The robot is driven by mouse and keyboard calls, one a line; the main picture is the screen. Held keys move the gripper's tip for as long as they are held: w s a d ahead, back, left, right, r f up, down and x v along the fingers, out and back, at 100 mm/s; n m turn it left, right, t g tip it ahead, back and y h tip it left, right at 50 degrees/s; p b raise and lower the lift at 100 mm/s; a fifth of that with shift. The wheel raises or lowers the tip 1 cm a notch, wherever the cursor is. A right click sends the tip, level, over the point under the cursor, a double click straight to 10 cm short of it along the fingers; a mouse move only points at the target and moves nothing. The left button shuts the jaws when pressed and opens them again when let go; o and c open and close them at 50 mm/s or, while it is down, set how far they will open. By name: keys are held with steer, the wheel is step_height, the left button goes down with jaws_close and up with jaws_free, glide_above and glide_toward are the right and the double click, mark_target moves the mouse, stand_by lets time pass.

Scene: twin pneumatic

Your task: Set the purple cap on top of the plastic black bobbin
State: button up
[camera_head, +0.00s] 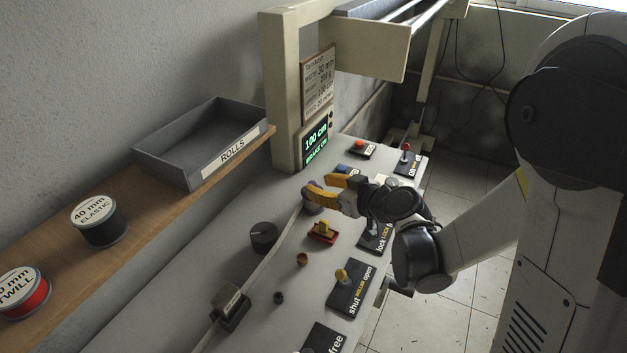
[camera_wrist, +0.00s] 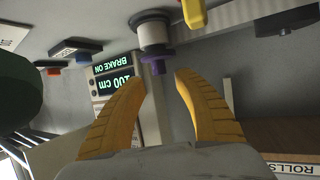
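A small purple cap (camera_wrist: 158,61) shows in the wrist view, which is upside down. It sits at the free end of a pale cylinder with dark flanges (camera_wrist: 153,32), which looks like the bobbin. In the head view, part of this cylinder (camera_head: 313,209) shows under my fingers; the cap is not clear there. My gripper (camera_wrist: 160,80) has two yellow-orange fingers spread apart, with nothing held between them. The purple cap lies just beyond the fingertips, roughly in line with the gap. In the head view, my gripper (camera_head: 322,188) is above the bench, over the cylinder.
A display (camera_head: 316,139) reads 100 cm, BRAKE ON. A grey ROLLS tray (camera_head: 195,165) and two labelled rolls lie on the wooden shelf (camera_head: 150,221).

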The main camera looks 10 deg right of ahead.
steer(key=s+d+r+m+g+h, duration=0.1)
steer(key=s+d+r+m+h, duration=0.1)
steer(key=s, duration=0.6)
steer(key=s+d+r+m+g+h+p, duration=0.1)
steer(key=s+d+r+m+h, duration=0.1)
steer(key=s+d, duration=0.3)
steer(key=s+d+r+m+g+h+p, duration=0.1)
steer(key=s+d+r+m+g+h, duration=0.1)
steer(key=s, duration=0.9)
steer(key=shift+d+r+m+h, duration=0.4)
steer(key=shift+d+r+h, duration=0.4)
steer(key=shift+d+r, duration=0.15)
steer(key=shift+w+a, duration=0.1)
